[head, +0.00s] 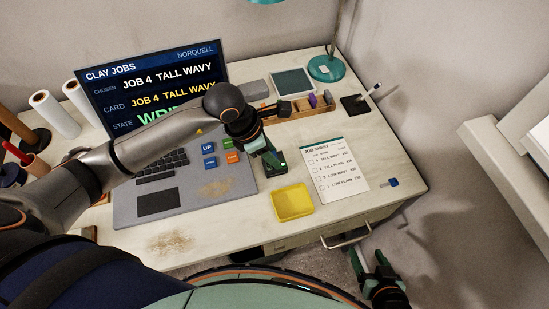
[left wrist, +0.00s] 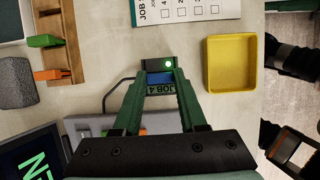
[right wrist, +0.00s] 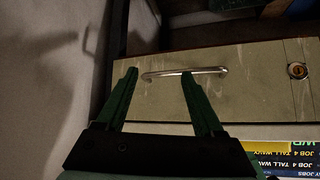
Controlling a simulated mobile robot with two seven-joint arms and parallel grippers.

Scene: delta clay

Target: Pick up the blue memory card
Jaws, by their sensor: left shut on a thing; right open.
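The blue memory card (left wrist: 160,79), with a "JOB 4" label, sits between the fingertips of my left gripper (left wrist: 160,88) in the left wrist view. My left gripper is shut on it. The card is at a small dark card reader (left wrist: 153,64) with a lit green light; I cannot tell how far it sits inside. In the head view my left gripper (head: 274,160) is over the desk beside the laptop and hides the card. My right gripper (head: 372,262) is open and empty, low in front of the desk; in the right wrist view it faces the drawer handle (right wrist: 205,71).
A yellow tray (head: 292,203) and the job sheet (head: 345,178) lie right of the reader. A small blue item (head: 392,182) lies near the desk's right edge. The laptop (head: 158,203) fills the left. A wooden rack (head: 290,112) and a teal lamp (head: 326,68) stand behind.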

